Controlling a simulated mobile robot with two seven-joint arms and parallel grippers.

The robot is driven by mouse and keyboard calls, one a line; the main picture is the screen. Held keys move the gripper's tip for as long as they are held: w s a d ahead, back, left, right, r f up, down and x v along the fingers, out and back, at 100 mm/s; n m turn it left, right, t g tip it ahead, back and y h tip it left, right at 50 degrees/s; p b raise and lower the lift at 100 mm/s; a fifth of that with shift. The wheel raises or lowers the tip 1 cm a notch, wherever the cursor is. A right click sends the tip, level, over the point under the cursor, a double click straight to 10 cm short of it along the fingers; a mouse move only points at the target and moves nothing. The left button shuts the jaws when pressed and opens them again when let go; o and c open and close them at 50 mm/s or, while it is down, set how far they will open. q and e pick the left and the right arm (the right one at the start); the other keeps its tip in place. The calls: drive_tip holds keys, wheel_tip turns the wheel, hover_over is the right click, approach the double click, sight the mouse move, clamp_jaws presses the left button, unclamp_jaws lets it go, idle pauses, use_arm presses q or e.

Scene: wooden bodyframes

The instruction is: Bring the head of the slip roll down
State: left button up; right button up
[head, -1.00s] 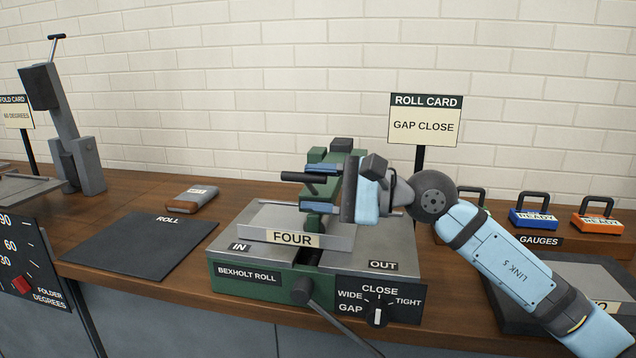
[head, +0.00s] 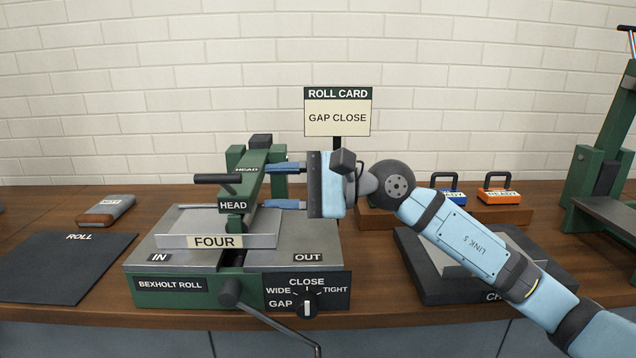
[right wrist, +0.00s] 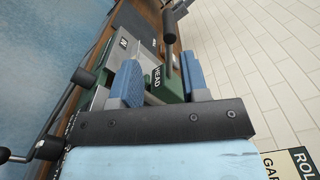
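The slip roll (head: 168,288), labelled BEXHOLT ROLL, stands left of centre on the bench. Its green head (head: 255,178) reaches forward from the rear posts, with a black handle (head: 212,179) at its left. In the right wrist view the HEAD label (right wrist: 156,79) shows between the parted fingers (right wrist: 160,80). My left gripper is not in view.
A gap knob (head: 307,309) is on the front panel, and a crank (head: 229,293) sticks out beside it. The roll card (head: 338,117) stands behind my gripper. Gauges (head: 497,195) and a dark plate (head: 425,270) are at right. A dark mat (head: 60,265) lies at left.

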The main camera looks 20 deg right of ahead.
drive_tip(key=v, duration=0.7)
